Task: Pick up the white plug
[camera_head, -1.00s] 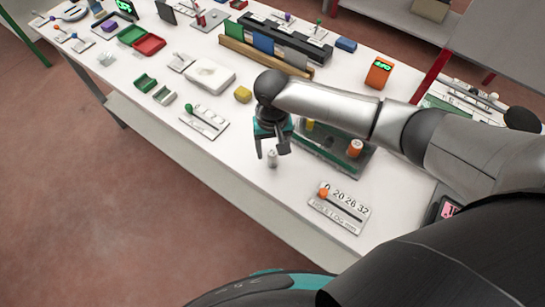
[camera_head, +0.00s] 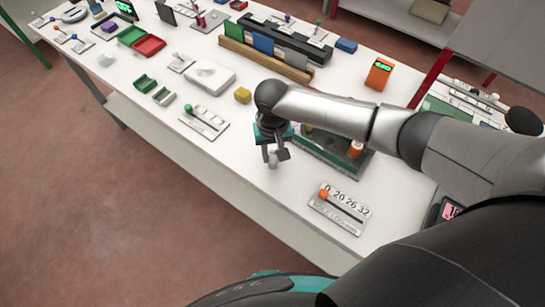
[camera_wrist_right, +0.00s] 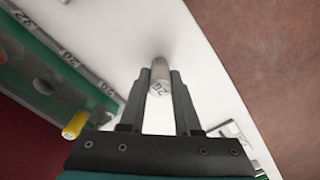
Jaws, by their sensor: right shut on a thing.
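The white plug (camera_head: 273,159) is a small pale cylinder near the front edge of the white table. My right gripper (camera_head: 275,156) reaches down over it, with a finger on each side. In the right wrist view the plug (camera_wrist_right: 159,83) stands between the two fingertips of the gripper (camera_wrist_right: 160,75), with dark markings on its end. The right gripper is shut on it. The plug's lower end is at or close to the table top; I cannot tell if it is clear of it. My left gripper is not in view.
A green tray (camera_head: 333,158) holding an orange plug (camera_head: 355,149) is just right of the gripper. A yellow block (camera_head: 243,95) lies behind. Bare table surrounds the plug's left side.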

